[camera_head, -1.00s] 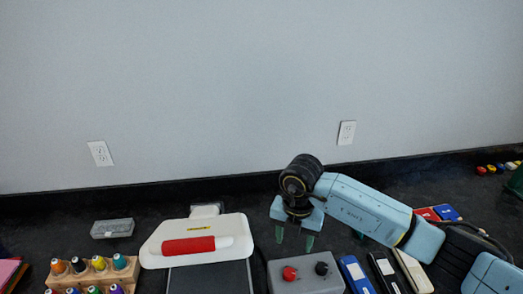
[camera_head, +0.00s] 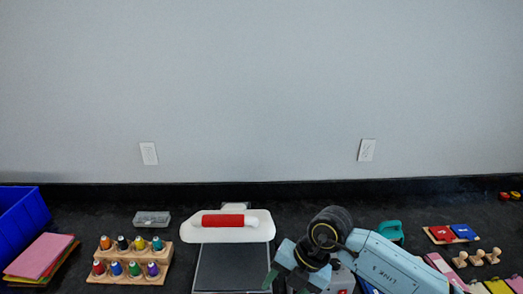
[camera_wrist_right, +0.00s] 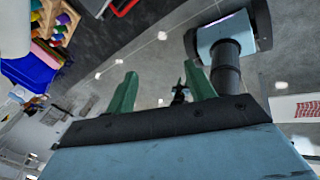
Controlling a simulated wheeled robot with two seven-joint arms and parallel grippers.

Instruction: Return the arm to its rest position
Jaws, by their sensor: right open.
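My right arm (camera_head: 385,262) comes in from the lower right in the head view. Its gripper (camera_head: 285,280) is low in the picture, in front of the machine with the red handle and partly over a grey box. In the right wrist view the two green fingers of the right gripper (camera_wrist_right: 160,92) stand apart with nothing between them. That view looks past the table edge toward the floor. My left gripper is not in view.
A white press with a red handle (camera_head: 223,221) stands left of the arm. A wooden rack (camera_head: 132,260) of coloured bottles, a blue bin (camera_head: 20,222) and coloured sheets (camera_head: 42,258) are further left. Wooden stamps (camera_head: 477,257) and red and blue pads (camera_head: 452,233) lie right.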

